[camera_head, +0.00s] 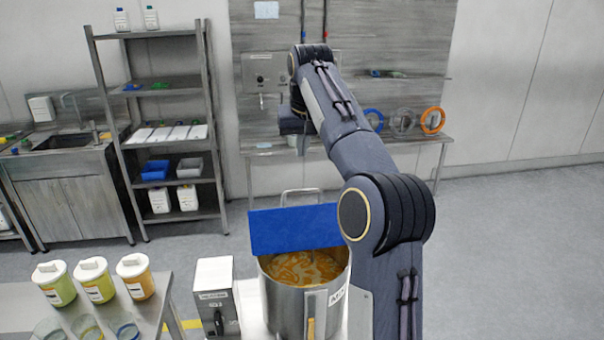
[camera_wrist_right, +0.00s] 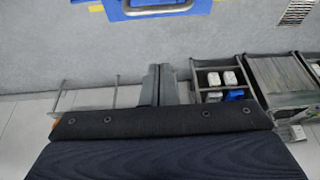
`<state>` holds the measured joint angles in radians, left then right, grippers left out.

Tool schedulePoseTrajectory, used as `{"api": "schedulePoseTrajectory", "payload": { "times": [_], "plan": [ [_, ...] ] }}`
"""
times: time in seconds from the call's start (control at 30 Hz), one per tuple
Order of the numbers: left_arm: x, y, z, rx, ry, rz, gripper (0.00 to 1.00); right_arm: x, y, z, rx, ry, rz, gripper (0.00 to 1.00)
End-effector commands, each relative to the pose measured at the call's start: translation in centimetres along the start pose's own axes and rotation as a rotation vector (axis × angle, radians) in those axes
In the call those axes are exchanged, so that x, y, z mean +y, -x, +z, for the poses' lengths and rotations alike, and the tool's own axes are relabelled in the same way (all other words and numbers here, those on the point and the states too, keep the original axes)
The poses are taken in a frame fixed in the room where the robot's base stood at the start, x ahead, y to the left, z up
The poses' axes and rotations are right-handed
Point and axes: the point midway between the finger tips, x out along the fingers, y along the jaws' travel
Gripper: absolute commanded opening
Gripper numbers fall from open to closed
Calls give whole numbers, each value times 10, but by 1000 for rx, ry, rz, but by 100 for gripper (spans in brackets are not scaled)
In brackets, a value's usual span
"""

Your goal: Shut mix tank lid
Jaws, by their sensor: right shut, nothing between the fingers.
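The mix tank (camera_head: 300,300) is a steel pot in the lower middle of the head view, with orange-brown liquid inside. Its blue lid (camera_head: 295,230) stands open, raised up along the tank's far rim. A metal loop handle (camera_head: 300,192) shows above the lid's top edge. In the right wrist view, the blue lid (camera_wrist_right: 115,10) and its handle (camera_wrist_right: 158,12) show at the top edge. My right gripper (camera_wrist_right: 160,70) is shut and empty, apart from the lid. In the head view my right arm reaches past the tank, its hand beyond the lid. My left gripper is out of view.
A grey control box (camera_head: 215,295) stands left of the tank. Several lidded tubs and cups stand on a side table (camera_head: 150,320) at left. A metal shelf rack (camera_head: 160,90) and a wall bench (camera_head: 400,138) stand behind. Open floor lies beyond the tank.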

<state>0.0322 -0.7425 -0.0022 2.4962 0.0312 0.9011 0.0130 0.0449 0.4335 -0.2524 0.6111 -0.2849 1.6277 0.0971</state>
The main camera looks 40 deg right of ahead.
Motion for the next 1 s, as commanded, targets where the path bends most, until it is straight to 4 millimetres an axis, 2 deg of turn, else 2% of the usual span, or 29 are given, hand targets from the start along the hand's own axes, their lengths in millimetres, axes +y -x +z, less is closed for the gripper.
{"api": "schedulePoseTrajectory", "payload": {
  "times": [0.13,0.23,0.63,0.8,1.0],
  "plan": [
    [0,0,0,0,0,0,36,0,-5,-5,1,-6,14,0],
    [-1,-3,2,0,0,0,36,0,-18,-4,0,-6,14,0],
    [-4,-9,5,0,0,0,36,1,-101,-4,0,-5,13,0],
    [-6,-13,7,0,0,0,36,1,-91,17,4,-4,10,0],
    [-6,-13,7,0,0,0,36,1,-86,31,4,-6,11,0]
  ]
}}
